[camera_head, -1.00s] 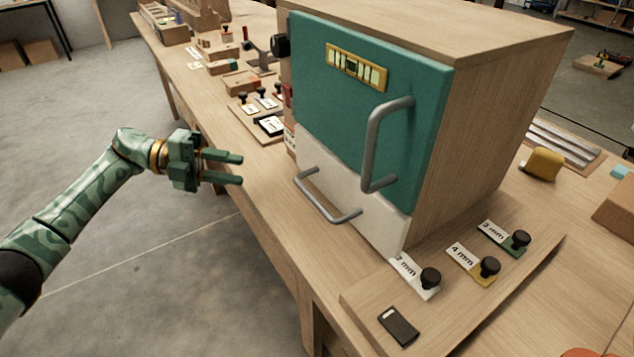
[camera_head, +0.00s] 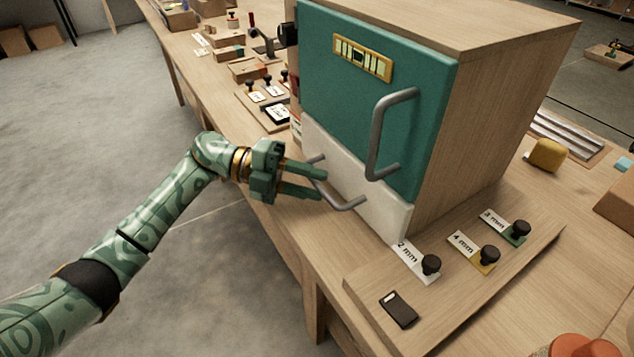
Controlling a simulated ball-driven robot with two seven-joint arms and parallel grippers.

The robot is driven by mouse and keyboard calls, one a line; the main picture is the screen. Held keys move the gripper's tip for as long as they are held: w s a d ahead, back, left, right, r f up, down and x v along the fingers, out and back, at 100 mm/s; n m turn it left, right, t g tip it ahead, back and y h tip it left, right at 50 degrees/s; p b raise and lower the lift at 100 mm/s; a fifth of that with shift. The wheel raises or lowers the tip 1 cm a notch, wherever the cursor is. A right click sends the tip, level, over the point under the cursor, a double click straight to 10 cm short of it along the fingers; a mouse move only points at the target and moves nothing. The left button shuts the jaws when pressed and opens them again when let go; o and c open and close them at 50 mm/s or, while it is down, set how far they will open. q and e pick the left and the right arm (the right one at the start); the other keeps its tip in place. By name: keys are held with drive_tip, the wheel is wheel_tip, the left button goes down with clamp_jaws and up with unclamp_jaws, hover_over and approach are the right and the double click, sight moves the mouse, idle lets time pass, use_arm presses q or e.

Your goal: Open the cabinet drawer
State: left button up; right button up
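The wooden cabinet (camera_head: 500,120) stands on the workbench, with a green door (camera_head: 345,110) above and a white drawer (camera_head: 375,205) below. The door has a grey vertical handle (camera_head: 376,135). The drawer looks shut, flush under the door. Its grey bar handle (camera_head: 345,205) sticks out at the front. My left gripper (camera_head: 324,184) is open, with its two fingers pointing right at the drawer handle. The fingers overlap the middle of the handle in the picture; I cannot tell whether they touch it. My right gripper is out of view.
On the bench in front of the cabinet lies a board (camera_head: 450,300) with several labelled black-knobbed stamps and a small dark block (camera_head: 398,309). More small tools (camera_head: 265,95) stand left of the cabinet. The floor space left of the bench is clear.

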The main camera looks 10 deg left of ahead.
use_arm(q)
drive_tip(key=shift+d+f, duration=0.1)
drive_tip(key=shift+d, duration=0.7)
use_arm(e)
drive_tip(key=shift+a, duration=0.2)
